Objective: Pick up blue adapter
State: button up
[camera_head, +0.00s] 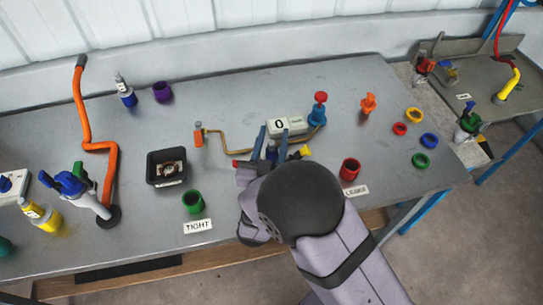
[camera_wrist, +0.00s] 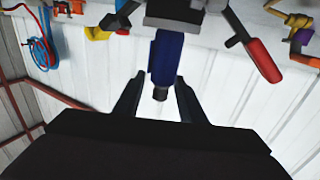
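In the head view my gripper (camera_head: 272,145) is in front of the gauge box (camera_head: 287,126) showing 0. My wrist hides much of the blue piece there.
A red handle (camera_wrist: 258,58) and a yellow handle (camera_wrist: 100,33) flank the blue piece. A red cup (camera_head: 350,169) and green cup (camera_head: 193,202) stand near the front edge. A black tray (camera_head: 153,180) and orange pipe (camera_head: 83,115) are left. Coloured rings lie right.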

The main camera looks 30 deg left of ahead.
jog(key=shift+x, duration=0.85)
grip_shut()
jog(key=shift+r, duration=0.1)
notch_tip(320, 180, up, 10)
jog(key=b, duration=0.1)
jog(key=shift+b, duration=0.35)
